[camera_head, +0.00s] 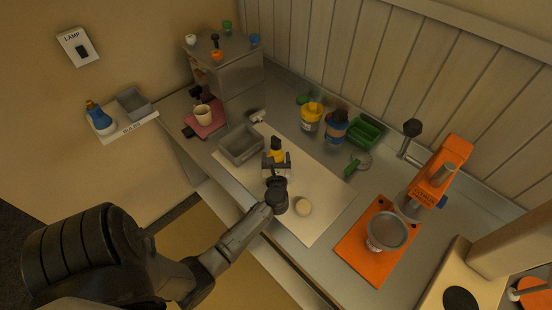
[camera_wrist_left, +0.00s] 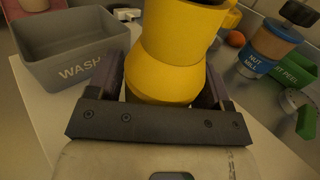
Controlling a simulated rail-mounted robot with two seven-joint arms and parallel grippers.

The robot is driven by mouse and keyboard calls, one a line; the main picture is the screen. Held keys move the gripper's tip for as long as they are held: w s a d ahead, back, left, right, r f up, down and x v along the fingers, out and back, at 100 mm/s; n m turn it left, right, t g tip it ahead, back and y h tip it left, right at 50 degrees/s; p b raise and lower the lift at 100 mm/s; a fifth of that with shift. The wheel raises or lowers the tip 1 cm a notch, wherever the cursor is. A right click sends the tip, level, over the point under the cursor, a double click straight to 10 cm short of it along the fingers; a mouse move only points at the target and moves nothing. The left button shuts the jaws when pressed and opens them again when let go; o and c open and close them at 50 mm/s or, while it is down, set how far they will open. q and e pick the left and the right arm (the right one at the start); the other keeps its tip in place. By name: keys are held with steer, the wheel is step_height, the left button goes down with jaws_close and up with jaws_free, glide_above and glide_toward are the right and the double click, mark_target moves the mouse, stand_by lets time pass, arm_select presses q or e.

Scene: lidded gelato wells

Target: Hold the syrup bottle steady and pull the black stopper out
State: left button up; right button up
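A yellow, narrow-waisted vessel (camera_head: 277,156) stands over the pale mat, with a dark patch at its top. I cannot tell whether this is the syrup bottle or whether the dark patch is its stopper. In the left wrist view the yellow vessel (camera_wrist_left: 172,55) fills the space between my left fingers, its top cut off by the frame edge. My left gripper (camera_head: 276,162) has one finger on each side of it, spread wide; whether the pads touch it is unclear. The left gripper also shows in the wrist view (camera_wrist_left: 163,88). My right gripper is not in view.
A grey WASH bin (camera_head: 234,154) is left of the vessel. Yellow (camera_head: 311,119) and blue (camera_head: 336,127) jars and a green bin (camera_head: 364,131) stand behind right. An orange machine (camera_head: 441,172) is at right. The mat's right part is clear.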

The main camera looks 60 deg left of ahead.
arm_select(q)
steer(key=c, duration=0.7)
steer(key=o, duration=1)
steer(key=shift+o, duration=0.2)
steer(key=shift+d, duration=0.1)
steer(key=v, duration=1.2)
